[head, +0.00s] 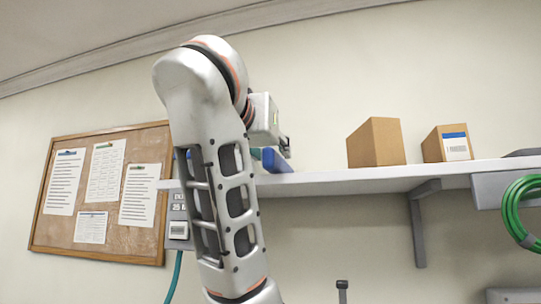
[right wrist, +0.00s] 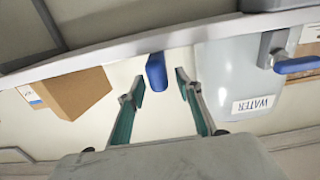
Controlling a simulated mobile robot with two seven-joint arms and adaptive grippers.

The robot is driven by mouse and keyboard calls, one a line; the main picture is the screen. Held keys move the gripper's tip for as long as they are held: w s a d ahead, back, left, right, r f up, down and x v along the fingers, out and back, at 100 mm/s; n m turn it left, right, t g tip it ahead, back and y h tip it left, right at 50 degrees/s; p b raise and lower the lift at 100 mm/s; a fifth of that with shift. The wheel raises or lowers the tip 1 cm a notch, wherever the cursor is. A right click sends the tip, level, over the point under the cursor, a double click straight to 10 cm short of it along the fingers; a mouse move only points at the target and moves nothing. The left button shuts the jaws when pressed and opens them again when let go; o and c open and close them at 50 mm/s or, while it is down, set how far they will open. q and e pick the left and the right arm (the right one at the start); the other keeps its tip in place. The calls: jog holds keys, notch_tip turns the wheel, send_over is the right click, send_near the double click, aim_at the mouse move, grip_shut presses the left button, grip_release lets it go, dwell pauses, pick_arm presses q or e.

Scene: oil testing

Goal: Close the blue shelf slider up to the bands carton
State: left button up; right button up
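The blue slider (head: 276,161) stands on the white wall shelf, just right of my right arm. It also shows in the right wrist view (right wrist: 156,72), near the shelf edge. My right gripper (right wrist: 159,87) is open, with its teal-padded fingers apart and the slider showing between or just beyond their tips; contact cannot be told. In the head view my arm hides most of this gripper. A plain cardboard carton (head: 376,143) stands to the right of the slider with a clear gap. A smaller carton (head: 447,144) with a blue-and-white label is further right. No "bands" lettering is readable. My left gripper is out of view.
The white shelf (head: 330,181) runs along the wall on a grey bracket (head: 416,225). A container labelled WATER (right wrist: 226,75) with a blue tap handle (right wrist: 297,64) is near the fingers. A green coiled hose (head: 520,210) hangs right; a corkboard (head: 100,250) is left.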

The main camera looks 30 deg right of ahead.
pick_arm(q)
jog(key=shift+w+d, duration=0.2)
pick_arm(e)
jog(key=shift+d, duration=0.1)
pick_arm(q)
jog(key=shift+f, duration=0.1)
pick_arm(e)
grip_shut()
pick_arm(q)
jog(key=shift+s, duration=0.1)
